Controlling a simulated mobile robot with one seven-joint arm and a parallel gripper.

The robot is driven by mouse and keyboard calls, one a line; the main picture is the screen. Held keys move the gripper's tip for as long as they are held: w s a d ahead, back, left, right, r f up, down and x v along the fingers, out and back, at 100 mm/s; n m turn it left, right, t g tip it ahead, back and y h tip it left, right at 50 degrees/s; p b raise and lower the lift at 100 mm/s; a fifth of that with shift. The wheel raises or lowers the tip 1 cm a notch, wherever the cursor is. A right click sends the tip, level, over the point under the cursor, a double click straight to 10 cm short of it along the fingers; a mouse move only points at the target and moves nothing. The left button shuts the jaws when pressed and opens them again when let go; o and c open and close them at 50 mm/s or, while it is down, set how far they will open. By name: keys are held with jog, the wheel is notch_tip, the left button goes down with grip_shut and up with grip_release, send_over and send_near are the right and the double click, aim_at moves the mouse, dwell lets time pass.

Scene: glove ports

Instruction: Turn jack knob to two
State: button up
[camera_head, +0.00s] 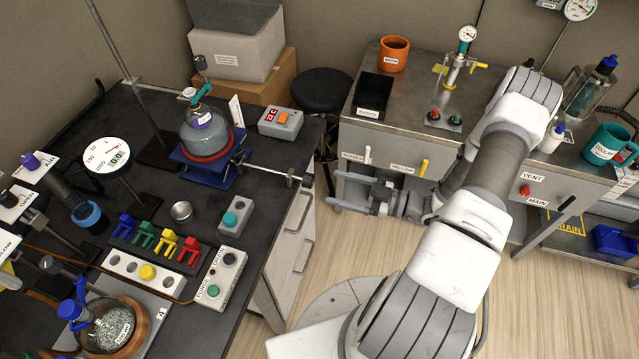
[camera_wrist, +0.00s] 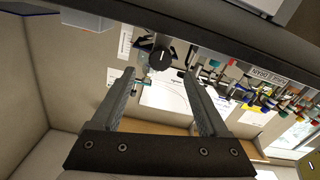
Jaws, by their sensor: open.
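The blue lab jack (camera_head: 213,170) stands on the dark bench under a round flask. Its rod runs right to the jack knob (camera_head: 291,179) at the bench edge. In the wrist view a dark round knob (camera_wrist: 160,59) appears between and beyond the fingertips; any numbers or pointer setting on it are too small to read. My gripper (camera_head: 335,190) is open and empty just right of the knob, its fingers pointing left towards it with a gap. The open fingers also show in the wrist view (camera_wrist: 158,73).
The bench holds a grey box with a red display (camera_head: 281,122), coloured clips and a teal-button box (camera_head: 235,215). A black stool (camera_head: 321,90) stands behind my gripper. A metal cabinet (camera_head: 405,150) with small handles is close behind my wrist. The floor between is clear.

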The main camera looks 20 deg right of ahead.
jog(key=b+v, duration=0.1)
jog(key=v, duration=0.9)
jog(key=shift+w+a, duration=0.1)
